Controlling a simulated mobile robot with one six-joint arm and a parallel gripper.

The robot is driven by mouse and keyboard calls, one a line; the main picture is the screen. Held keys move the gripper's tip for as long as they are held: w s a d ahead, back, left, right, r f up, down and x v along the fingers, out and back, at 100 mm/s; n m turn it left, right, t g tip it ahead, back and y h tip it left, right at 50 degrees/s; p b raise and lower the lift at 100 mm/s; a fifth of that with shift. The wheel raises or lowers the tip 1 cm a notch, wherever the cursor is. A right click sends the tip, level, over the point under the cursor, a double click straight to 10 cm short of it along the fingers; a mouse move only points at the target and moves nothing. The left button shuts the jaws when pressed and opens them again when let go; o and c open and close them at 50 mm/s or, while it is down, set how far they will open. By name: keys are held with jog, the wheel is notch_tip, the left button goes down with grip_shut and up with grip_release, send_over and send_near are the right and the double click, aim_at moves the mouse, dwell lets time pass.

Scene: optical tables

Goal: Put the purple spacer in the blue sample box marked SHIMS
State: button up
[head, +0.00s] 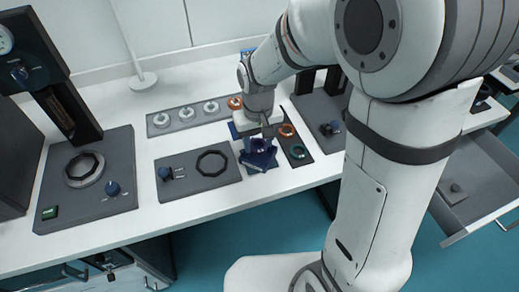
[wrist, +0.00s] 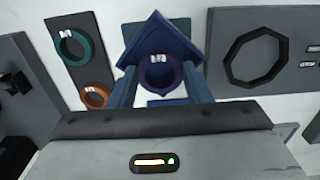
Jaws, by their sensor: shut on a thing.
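A blue patch (head: 234,131) shows just behind the gripper, mostly hidden. I cannot read SHIMS on either, so the box is not certain.
A panel with an octagonal ring (head: 212,163) lies left of the gripper. A dark strip with an orange ring (head: 287,130) and a green ring (head: 298,151) lies right. A grey strip (head: 160,122) with several rings lies behind. An open drawer (head: 470,190) juts out at right.

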aim_at(258, 145)
notch_tip(258, 145, down, 4)
jog(key=shift+r, duration=0.2)
jog(key=shift+f, duration=0.1)
jog(key=shift+s+f+b, duration=0.1)
jog(key=shift+f+b, duration=0.15)
jog(key=shift+b, duration=0.15)
jog(key=o, duration=0.7)
jog(key=shift+d, duration=0.1)
jog(key=shift+r+p, duration=0.4)
jog(key=shift+r, duration=0.15)
notch_tip(258, 145, up, 12)
jog(key=s+d+m+t, duration=0.1)
jog(key=s+d, duration=0.3)
jog(key=s+d+r+m, duration=0.1)
jog(key=s+d, duration=0.3)
jog(key=s+d+m+t, duration=0.1)
jog(key=s+d, duration=0.3)
jog(key=shift+d+r+t, duration=0.25)
jog(key=shift+r+t, duration=0.05)
